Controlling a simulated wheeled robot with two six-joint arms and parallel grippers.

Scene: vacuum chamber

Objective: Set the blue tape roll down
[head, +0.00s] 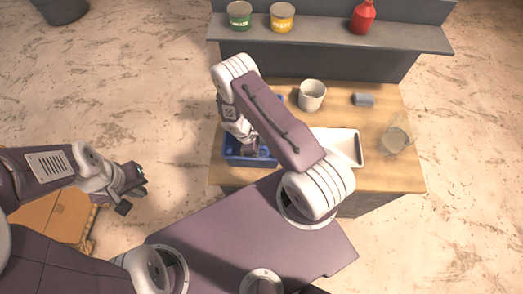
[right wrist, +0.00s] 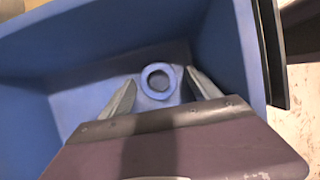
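The blue tape roll (right wrist: 158,79) is inside the blue bin (right wrist: 95,60), in the right wrist view, with its hole facing the camera. It appears to rest on the bin floor. My right gripper (right wrist: 163,80) reaches down into the bin with its fingers spread on either side of the roll, and small gaps seem to show. In the head view the blue bin (head: 237,162) stands at the left of the wooden table, and my right arm hides the roll. My left gripper (head: 133,190) is open and empty, left of the table.
A white tray (head: 353,150) lies right of the bin on the wooden table (head: 390,179). A pale cup (head: 312,96), a grey cylinder (head: 363,100) and a clear glass jar (head: 396,138) stand or lie around it. A shelf (head: 325,37) behind holds cans and a red bottle (head: 362,17).

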